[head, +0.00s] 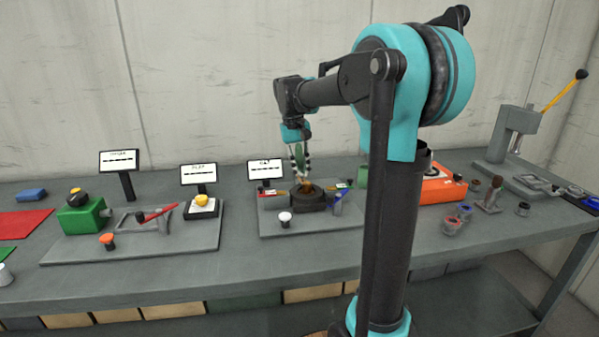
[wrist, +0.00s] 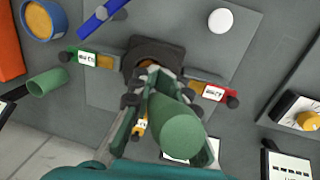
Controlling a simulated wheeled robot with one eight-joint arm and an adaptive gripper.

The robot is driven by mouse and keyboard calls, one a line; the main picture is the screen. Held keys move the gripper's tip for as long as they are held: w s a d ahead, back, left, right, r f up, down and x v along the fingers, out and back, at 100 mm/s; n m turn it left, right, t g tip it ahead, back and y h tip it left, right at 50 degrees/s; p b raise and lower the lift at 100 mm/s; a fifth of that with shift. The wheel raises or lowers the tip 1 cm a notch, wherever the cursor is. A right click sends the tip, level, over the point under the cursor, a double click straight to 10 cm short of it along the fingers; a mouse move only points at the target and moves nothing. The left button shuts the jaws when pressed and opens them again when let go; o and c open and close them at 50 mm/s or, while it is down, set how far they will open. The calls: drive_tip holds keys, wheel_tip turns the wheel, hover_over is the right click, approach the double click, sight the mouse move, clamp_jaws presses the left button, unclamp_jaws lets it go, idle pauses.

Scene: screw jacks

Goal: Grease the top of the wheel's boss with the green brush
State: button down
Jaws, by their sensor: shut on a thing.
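My gripper (head: 301,160) is shut on the green brush (head: 299,153), which points down over the middle plate on the bench. In the wrist view the brush's thick green handle (wrist: 180,128) fills the space between my fingers (wrist: 155,110). The bristle end is at or just above the wheel's centre. My fingers and the handle hide much of the boss, so I cannot tell whether they touch.
A red-ended piece (wrist: 212,92) and a green-ended piece (wrist: 88,58) flank the wheel. A blue lever (wrist: 103,18) and a white button (wrist: 220,20) are close by. A green cup (wrist: 48,82) stands beside the plate. A small sign (head: 266,170) stands behind.

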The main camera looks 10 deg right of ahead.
drive_tip(key=d, duration=0.1)
drive_tip(key=w+d+r, duration=0.1)
drive_tip(key=d+r, duration=0.1)
drive_tip(key=shift+w, duration=0.35)
idle(0.3)
wheel_tip(320, 180, up, 5)
drive_tip(key=s+a, duration=0.2)
drive_tip(key=shift+s, duration=0.35)
drive_tip(key=shift+a+r, duration=0.1)
drive_tip(key=shift+a, duration=0.05)
drive_tip(key=shift+s+a+r, duration=0.25)
drive_tip(key=shift+s+r, duration=0.1)
drive_tip(key=shift+r, duration=0.25)
drive_tip(key=shift+s+a+r, duration=0.25)
drive_tip(key=shift+s+r, duration=0.1)
drive_tip(key=shift+r, duration=0.2)
